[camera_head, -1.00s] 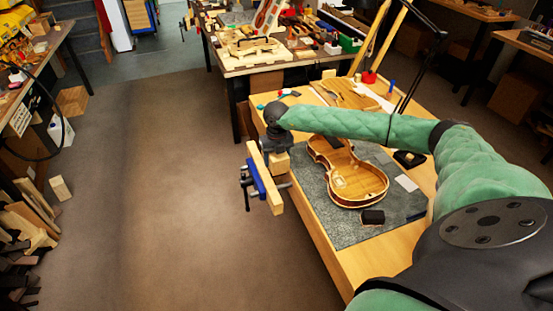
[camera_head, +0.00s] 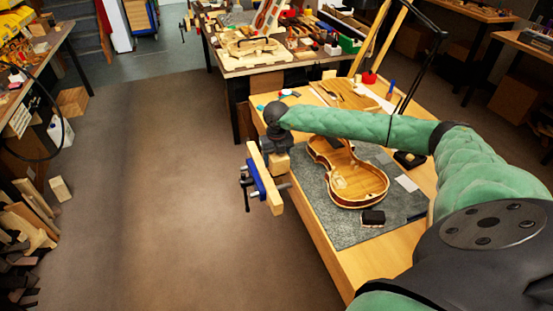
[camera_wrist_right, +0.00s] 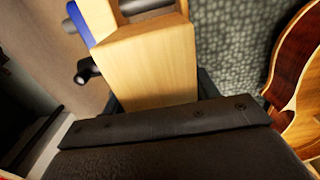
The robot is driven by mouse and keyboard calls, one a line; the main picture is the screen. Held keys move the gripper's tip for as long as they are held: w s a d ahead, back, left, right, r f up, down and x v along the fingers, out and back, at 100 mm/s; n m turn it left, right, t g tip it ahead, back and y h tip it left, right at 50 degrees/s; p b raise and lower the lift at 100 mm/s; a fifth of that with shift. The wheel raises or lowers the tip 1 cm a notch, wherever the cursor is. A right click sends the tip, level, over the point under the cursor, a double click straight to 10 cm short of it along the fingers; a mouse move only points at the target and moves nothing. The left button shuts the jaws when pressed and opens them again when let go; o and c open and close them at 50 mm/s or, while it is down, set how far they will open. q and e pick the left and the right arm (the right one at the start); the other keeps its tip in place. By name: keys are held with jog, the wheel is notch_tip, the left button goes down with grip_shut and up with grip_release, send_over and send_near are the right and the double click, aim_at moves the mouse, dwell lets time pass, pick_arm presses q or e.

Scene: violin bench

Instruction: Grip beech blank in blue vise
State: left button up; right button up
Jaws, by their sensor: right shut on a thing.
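The blue vise (camera_head: 261,177) is at the left edge of the violin bench, with a long pale wooden jaw facing and a dark screw handle. The beech blank (camera_head: 280,164) is a pale block under my right gripper (camera_head: 278,145), beside the wooden jaw on its bench side. My right gripper points down and is shut on the blank; its fingertips are mostly hidden. In the right wrist view the blank (camera_wrist_right: 150,65) fills the middle, with part of the blue vise (camera_wrist_right: 82,22) at upper left. I cannot tell whether the jaws touch the blank. My left gripper is not in view.
A violin body (camera_head: 347,173) lies on a grey mat (camera_head: 330,222) close to the right of the vise, with a dark block (camera_head: 373,217) near it. My right arm passes over the bench. Open floor (camera_head: 170,200) lies left of the vise.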

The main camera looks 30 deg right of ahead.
jog(key=shift+f+b, duration=0.5)
jog(key=shift+f, duration=0.15)
jog(key=o, duration=1)
jog(key=shift+o, duration=1.3)
jog(key=shift+w+a, duration=0.1)
jog(key=shift+d, duration=0.2)
